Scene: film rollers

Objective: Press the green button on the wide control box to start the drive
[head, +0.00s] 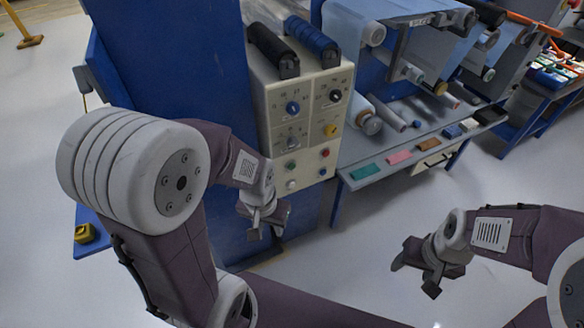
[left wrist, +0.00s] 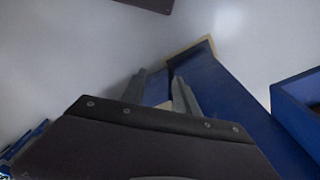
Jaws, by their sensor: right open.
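My left gripper (head: 266,222) is below the panel's lower left, apart from the green button. Its two fingers stand apart and empty in the left wrist view (left wrist: 160,88). My right gripper (head: 426,278) is open and empty over the floor at the lower right.
A blue machine column (head: 205,60) stands left of the panel. A grey bench (head: 350,183) with coloured blocks and film rollers extends to the right. A yellow object (head: 86,233) lies on a blue base at the left. Floor is clear around my right gripper.

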